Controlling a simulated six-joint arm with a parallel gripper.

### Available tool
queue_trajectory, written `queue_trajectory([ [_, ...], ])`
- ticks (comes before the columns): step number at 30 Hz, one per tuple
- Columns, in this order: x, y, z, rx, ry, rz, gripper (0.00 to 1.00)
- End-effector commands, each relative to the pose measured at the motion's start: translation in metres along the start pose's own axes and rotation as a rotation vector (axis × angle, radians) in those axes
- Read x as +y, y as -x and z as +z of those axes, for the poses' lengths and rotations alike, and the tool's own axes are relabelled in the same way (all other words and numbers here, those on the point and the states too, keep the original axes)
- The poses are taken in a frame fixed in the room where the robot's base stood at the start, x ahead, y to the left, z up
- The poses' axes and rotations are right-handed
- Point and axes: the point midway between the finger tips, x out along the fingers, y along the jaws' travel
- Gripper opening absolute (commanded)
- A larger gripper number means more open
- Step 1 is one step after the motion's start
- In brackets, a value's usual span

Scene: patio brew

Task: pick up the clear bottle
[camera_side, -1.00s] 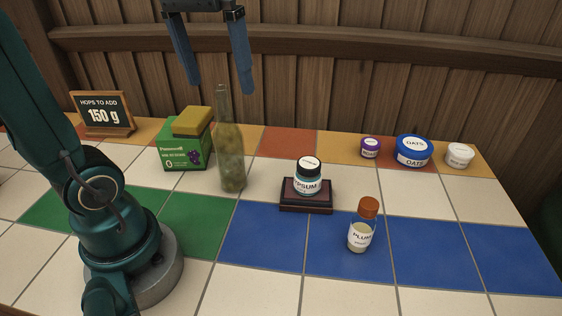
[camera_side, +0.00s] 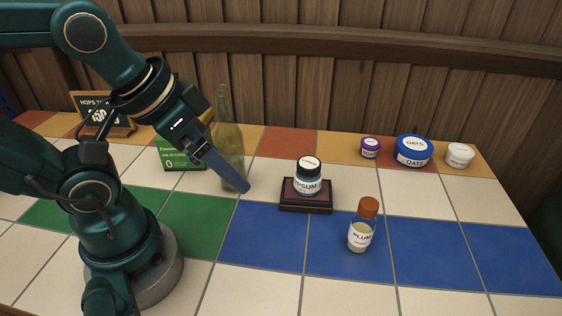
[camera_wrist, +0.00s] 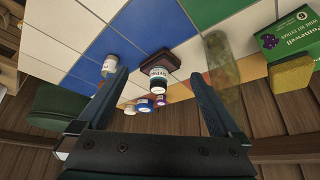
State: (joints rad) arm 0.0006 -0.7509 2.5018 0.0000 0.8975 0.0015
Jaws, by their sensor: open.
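The clear bottle (camera_side: 229,135) is tall, see-through and green-tinted, and stands upright on the tiles beside the green box. My gripper (camera_side: 241,186) is low in front of it in the side view, and a finger covers part of its lower body. In the wrist view the open fingers of my gripper (camera_wrist: 159,73) are wide apart with nothing held. There the bottle (camera_wrist: 223,72) lies just outside the right finger, partly behind it. I cannot tell whether finger and bottle touch.
The gypsum jar (camera_side: 308,178) on its dark stand (camera_side: 306,208) is right of the gripper. The plum bottle (camera_side: 361,232) stands front right. The green box (camera_side: 180,158) with its yellow sponge-like block (camera_wrist: 291,75) is close left of the bottle. Several tubs, including the oats tub (camera_side: 413,149), are back right.

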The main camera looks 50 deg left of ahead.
Motion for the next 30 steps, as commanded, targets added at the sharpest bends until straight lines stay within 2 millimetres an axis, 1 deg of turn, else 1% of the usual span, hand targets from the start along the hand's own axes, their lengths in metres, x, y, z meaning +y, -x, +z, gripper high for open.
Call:
queue_trajectory([
  [13,0.000,0.000,0.000,-0.001,0.002,0.000,1.00],
  [16,0.000,0.006,-0.004,0.001,0.002,0.000,1.00],
  [19,0.000,0.022,-0.014,0.007,0.002,0.000,1.00],
  [24,0.000,0.061,-0.035,0.004,0.002,0.000,1.00],
  [30,0.000,0.100,-0.055,0.003,0.002,0.000,1.00],
])
